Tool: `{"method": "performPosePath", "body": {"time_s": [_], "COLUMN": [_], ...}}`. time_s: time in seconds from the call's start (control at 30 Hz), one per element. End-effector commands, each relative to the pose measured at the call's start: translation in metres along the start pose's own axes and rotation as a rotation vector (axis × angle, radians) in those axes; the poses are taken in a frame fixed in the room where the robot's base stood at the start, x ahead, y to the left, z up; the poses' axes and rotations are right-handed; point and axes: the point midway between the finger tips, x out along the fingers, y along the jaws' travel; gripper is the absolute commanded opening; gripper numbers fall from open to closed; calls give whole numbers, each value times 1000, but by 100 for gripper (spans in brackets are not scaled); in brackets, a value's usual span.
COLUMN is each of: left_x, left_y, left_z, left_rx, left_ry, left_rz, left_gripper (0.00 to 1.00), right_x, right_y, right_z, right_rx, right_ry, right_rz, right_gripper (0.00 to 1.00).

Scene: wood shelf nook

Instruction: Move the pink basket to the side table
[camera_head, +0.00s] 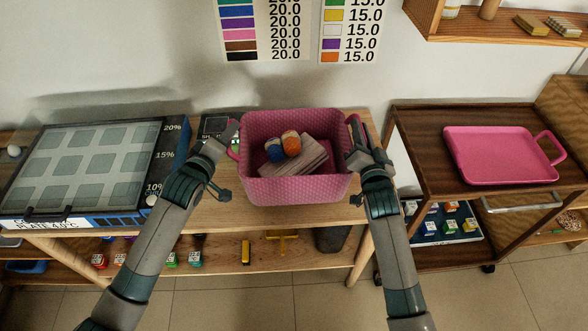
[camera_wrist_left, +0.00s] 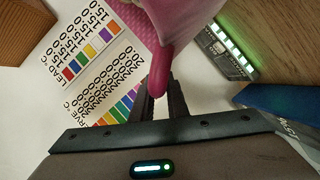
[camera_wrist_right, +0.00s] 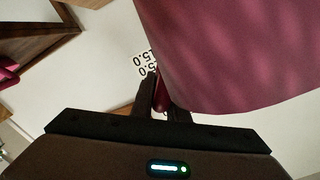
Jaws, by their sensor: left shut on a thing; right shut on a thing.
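The pink basket (camera_head: 295,190) is upright over the wooden table in the head view; I cannot tell whether its base touches the table. Inside it are a blue roll (camera_head: 273,149), an orange roll (camera_head: 291,143) and a folded beige cloth (camera_head: 297,163). My left gripper (camera_head: 233,138) is shut on the basket's left handle (camera_wrist_left: 160,75). My right gripper (camera_head: 353,132) is shut on its right handle, largely hidden by the gripper; the basket wall fills much of the right wrist view (camera_wrist_right: 235,50). The dark wood side table (camera_head: 425,185) stands to the right and holds a pink tray (camera_head: 500,155).
A grey panelled case (camera_head: 90,160) sits left of the basket on the wooden table (camera_head: 215,215). Several small boxes (camera_head: 445,225) sit on the side table's lower shelf. A wall shelf (camera_head: 480,30) hangs at upper right. The side table's top is bare left of the tray.

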Motion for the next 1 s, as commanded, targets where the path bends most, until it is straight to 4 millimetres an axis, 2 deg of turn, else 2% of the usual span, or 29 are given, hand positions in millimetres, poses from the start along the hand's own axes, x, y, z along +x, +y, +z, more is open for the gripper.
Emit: {"method": "performPosePath", "body": {"time_s": [0.63, 1.0], "left_x": [0, 2], "left_y": [0, -8], "left_z": [-1, 4], "left_rx": [0, 0], "left_ry": [3, 3], "left_rz": [2, 2], "left_gripper": [0, 0], "right_x": [0, 0], "right_y": [0, 5], "right_z": [-1, 8], "right_rx": [-2, -2], "right_ry": [2, 2], "right_rz": [-1, -1], "right_gripper": [0, 0]}}
